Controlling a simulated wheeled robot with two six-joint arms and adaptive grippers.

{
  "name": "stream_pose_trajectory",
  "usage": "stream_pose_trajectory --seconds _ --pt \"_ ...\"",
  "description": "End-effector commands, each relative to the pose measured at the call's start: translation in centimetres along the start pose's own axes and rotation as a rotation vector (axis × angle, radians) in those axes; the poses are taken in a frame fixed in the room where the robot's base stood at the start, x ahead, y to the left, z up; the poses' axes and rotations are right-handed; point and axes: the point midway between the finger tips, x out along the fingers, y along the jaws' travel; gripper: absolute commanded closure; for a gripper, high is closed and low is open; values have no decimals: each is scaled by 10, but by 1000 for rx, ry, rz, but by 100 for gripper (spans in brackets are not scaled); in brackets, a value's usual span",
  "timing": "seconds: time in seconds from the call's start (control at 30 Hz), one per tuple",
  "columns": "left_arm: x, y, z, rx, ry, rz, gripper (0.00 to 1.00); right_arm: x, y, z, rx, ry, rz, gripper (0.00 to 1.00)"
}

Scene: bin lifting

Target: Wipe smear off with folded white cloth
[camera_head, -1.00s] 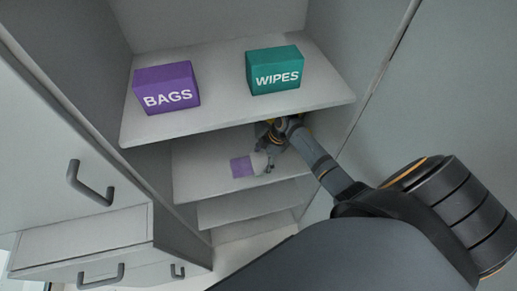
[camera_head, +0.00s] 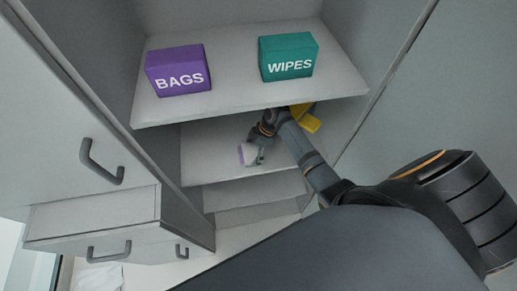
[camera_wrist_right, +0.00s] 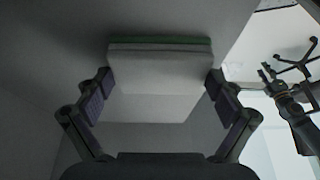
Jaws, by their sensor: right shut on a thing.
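A folded white cloth (camera_head: 250,153) is in my right gripper (camera_head: 260,151), on the middle shelf (camera_head: 206,164). In the right wrist view the cloth (camera_wrist_right: 160,75) sits between both fingers, with a green edge at its far side. A thin purple strip of the smear (camera_head: 241,153) shows at the cloth's left edge. Whether more lies under the cloth is hidden. A dark arm with a gripper (camera_wrist_right: 270,73), seemingly my left one, shows small at the right of the wrist view. Its finger state is unclear.
A purple BAGS box (camera_head: 178,70) and a teal WIPES box (camera_head: 288,57) stand on the upper shelf (camera_head: 225,98), above my right arm. A yellow object (camera_head: 307,119) is partly hidden behind my arm. Cabinet walls close in both sides.

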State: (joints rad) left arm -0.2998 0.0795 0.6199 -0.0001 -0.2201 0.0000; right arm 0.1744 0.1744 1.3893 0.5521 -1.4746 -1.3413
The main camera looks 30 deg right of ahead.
Motion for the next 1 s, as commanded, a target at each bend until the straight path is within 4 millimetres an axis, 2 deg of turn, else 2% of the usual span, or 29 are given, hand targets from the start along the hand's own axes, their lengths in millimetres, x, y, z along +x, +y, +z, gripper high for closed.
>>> stream_pose_trajectory --seconds 0.13,0.47,0.8,1.0 --pt "1 0 0 0 0 0 60 7 -1 -11 1 2 -3 32" --pt "0 0 0 0 0 0 60 10 -2 -17 2 1 -3 31" --pt "-2 0 0 0 0 0 60 21 -2 -48 2 3 -5 32" --pt "-1 0 0 0 0 0 60 22 0 -49 2 0 -3 32"
